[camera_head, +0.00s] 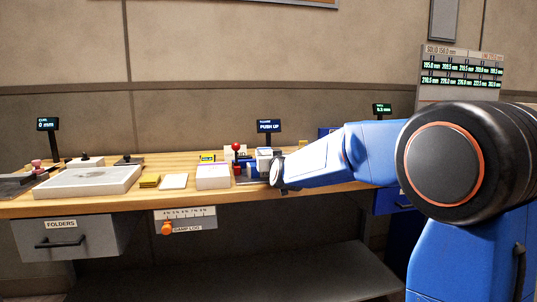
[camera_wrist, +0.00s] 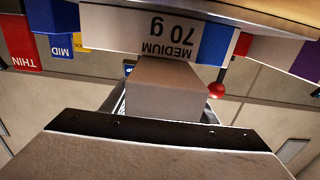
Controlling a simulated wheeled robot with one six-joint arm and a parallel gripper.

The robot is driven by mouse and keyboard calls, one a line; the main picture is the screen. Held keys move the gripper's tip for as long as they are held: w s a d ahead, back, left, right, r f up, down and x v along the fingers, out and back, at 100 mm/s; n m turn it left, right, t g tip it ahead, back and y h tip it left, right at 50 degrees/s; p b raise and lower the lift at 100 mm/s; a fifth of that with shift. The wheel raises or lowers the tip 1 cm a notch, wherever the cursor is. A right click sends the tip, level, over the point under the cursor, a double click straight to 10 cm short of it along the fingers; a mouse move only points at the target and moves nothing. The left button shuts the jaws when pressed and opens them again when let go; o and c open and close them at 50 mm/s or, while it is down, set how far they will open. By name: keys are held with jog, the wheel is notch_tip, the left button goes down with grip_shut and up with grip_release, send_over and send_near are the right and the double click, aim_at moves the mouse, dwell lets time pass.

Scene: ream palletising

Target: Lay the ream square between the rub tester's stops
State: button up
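My gripper (camera_head: 277,172) is at the end of the blue arm, low over the bench, beside a small white and blue block (camera_head: 264,159). In the wrist view, a plain pale block (camera_wrist: 166,92) sits between its two grey fingers. I cannot tell whether they press on it. Beyond it is a white pack with blue ends, labelled "MEDIUM 70 g" (camera_wrist: 150,35), upside down in this view. A red-knobbed lever (camera_head: 236,147) stands left of my gripper; its knob also shows in the wrist view (camera_wrist: 216,90). I cannot make out the rub tester's stops.
A white box (camera_head: 213,177), a flat white card (camera_head: 174,181) and a pale slab in a tray (camera_head: 90,181) lie along the wooden bench (camera_head: 130,196). A "PUSH UP" display (camera_head: 269,126) stands behind. Red "THIN" (camera_wrist: 20,43) and blue "MID" (camera_wrist: 60,45) labels show nearby.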

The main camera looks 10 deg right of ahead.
jog(key=shift+o, duration=0.5)
jog(key=shift+r, duration=0.25)
jog(key=s, duration=1.2)
jog(key=shift+r, duration=0.3)
